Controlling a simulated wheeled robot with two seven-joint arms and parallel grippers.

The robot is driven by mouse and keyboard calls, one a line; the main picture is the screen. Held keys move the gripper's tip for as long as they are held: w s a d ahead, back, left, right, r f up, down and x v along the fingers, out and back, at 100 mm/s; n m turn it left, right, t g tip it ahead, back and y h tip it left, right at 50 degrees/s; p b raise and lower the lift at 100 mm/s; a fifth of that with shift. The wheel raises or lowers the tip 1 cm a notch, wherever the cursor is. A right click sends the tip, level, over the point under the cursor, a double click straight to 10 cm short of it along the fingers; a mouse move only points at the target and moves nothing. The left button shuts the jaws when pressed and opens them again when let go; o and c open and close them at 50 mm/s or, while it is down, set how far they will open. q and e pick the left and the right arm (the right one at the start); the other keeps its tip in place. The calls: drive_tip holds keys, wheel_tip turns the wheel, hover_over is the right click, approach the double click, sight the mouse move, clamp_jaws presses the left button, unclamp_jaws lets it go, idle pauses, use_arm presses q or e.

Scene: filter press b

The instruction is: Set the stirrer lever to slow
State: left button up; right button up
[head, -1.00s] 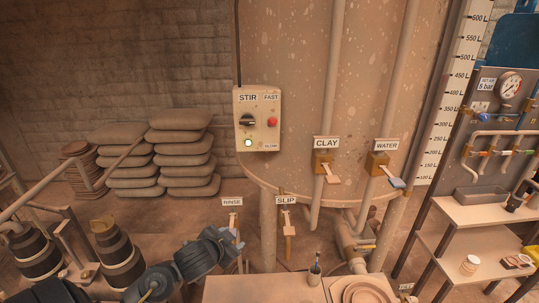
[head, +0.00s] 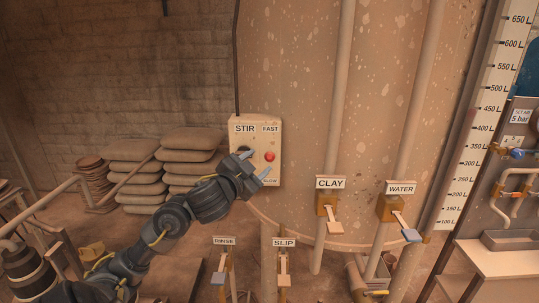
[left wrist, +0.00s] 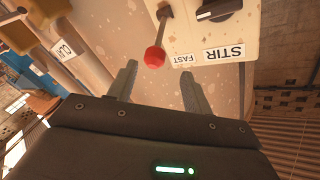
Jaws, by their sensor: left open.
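The stirrer lever has a red knob (head: 270,156) on a thin stem, on the right side of the beige STIR box (head: 262,122). In the head view the knob lies between the FAST label (head: 271,129) above and the SLOW label, partly hidden by my gripper, below. My left gripper (head: 258,164) is open and empty in front of the box, close to the knob. In the left wrist view the red knob (left wrist: 154,57) shows just beyond the fingertips (left wrist: 159,70), near the upside-down FAST label (left wrist: 187,59). I see no contact. My right gripper is out of view.
A dark rotary switch (left wrist: 217,10) is also on the box, mostly behind my gripper in the head view. CLAY (head: 328,206) and WATER (head: 393,208) valves are to the right. RINSE and SLIP handles (head: 283,268) hang below. Stacked sacks (head: 135,175) stand left.

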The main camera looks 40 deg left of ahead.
sight(267, 160)
use_arm(q)
drive_tip(key=w, duration=0.4)
drive_tip(key=w+f, duration=0.1)
drive_tip(key=shift+w+a, duration=0.25)
drive_tip(key=shift+w, duration=0.15)
drive_tip(key=shift+w+a+r, duration=0.15)
drive_tip(key=shift+w, duration=0.8)
drive_tip(key=shift+r, duration=0.15)
drive_tip(key=shift+w+a, duration=0.1)
drive_tip(key=shift+w, duration=0.25)
drive_tip(key=shift+s, duration=0.15)
drive_tip(key=c, duration=0.7)
clamp_jaws()
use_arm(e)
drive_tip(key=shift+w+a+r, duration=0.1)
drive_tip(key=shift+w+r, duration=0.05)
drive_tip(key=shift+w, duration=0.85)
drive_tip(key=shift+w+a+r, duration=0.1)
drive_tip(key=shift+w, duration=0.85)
